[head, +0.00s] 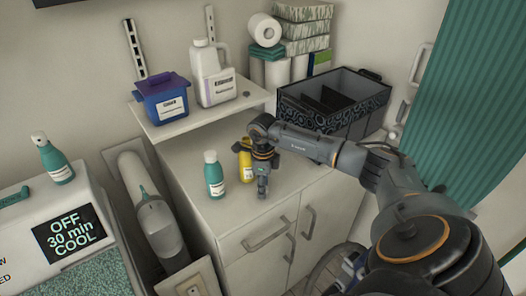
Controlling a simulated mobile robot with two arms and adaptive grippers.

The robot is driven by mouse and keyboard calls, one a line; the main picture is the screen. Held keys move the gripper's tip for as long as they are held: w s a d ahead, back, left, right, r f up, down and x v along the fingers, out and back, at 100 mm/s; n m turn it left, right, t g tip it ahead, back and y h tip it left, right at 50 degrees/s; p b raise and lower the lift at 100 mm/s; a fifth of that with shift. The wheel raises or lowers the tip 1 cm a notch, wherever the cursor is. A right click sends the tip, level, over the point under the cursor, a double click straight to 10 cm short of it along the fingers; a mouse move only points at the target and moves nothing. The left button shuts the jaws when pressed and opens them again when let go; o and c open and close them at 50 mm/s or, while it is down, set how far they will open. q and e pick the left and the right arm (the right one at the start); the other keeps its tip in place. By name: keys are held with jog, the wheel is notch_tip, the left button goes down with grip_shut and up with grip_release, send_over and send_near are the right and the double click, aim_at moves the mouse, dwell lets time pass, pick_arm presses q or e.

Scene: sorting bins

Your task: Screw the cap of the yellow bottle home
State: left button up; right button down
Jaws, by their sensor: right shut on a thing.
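The yellow bottle (246,168) stands upright on the light cabinet top, partly hidden by my right gripper. My right gripper (262,172) is at the bottle's upper right side, with the arm reaching in from the right. It is shut at the top of the yellow bottle, where the cap is hidden behind the gripper; the exact grip on the cap cannot be made out. My left gripper is not in view.
A teal bottle with a white cap (214,175) stands just left of the yellow one. A white jug (212,75) and a blue bin (162,98) sit on the raised shelf. A dark crate (345,126) stands behind my right arm.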

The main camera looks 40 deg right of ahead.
jog(key=shift+r+p, duration=1.95)
jog(key=shift+r, duration=1.6)
jog(key=shift+a+f, duration=0.1)
